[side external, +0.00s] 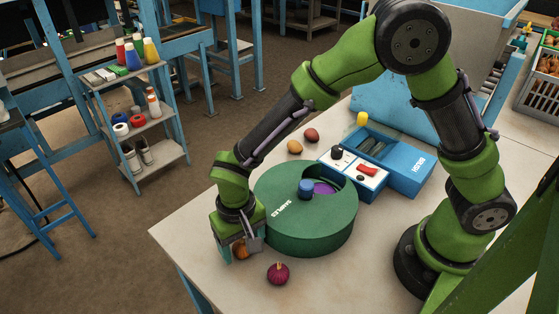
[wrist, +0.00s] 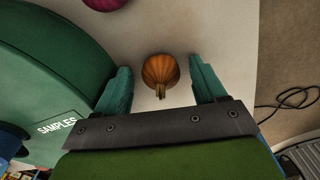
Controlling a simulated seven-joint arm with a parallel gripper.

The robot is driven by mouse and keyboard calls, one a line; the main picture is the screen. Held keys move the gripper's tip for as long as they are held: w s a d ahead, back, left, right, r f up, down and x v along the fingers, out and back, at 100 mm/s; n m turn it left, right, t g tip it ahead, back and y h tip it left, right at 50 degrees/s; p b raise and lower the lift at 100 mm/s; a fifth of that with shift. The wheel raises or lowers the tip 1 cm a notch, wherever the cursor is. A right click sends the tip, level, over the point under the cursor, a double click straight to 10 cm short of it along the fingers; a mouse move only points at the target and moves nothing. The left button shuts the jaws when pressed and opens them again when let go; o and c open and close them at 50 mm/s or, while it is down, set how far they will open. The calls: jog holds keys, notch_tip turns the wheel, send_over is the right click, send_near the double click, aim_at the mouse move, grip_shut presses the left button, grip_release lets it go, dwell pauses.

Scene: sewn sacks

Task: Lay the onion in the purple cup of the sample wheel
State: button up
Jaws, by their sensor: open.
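A brown onion (wrist: 160,69) lies on the table between the two teal fingers of my gripper (wrist: 161,84), with gaps showing on both sides. In the side external view the onion (side external: 240,251) is partly hidden by my gripper (side external: 238,243), which is low at the table's near left. The green sample wheel (side external: 300,225), marked SAMPLES, stands just right of my gripper. Through the opening in its top, beside the blue knob (side external: 306,187), the purple cup (side external: 325,187) shows in part. The wheel (wrist: 45,85) fills the left of the wrist view.
A red-purple onion (side external: 278,273) lies in front of the wheel. Two roundish vegetables, one tan (side external: 295,147) and one reddish (side external: 312,135), lie behind it. A blue machine (side external: 408,165) with a white switch panel (side external: 352,170) adjoins the wheel's back right. The table's left edge is close to my gripper.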

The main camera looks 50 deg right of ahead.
aim_at(238, 244)
jog(key=shift+r, duration=0.1)
notch_tip(238, 244, up, 16)
jog(key=s+d+r+t+y, duration=0.2)
jog(key=d+r, duration=0.5)
jog(key=d, duration=0.4)
jog(key=shift+m+t, duration=0.3)
jog(key=shift+o, duration=0.2)
jog(key=s+d+t, duration=0.4)
jog(key=s+d, duration=0.2)
jog(key=d, duration=0.3)
jog(key=shift+s+r+m, duration=0.2)
jog(key=shift+r+m, duration=0.15)
jog(key=shift+m, duration=0.05)
jog(key=shift+s+d+f+t, duration=0.1)
jog(key=shift+s+d+t, duration=0.1)
jog(key=shift+t, duration=0.1)
jog(key=shift+a, duration=0.1)
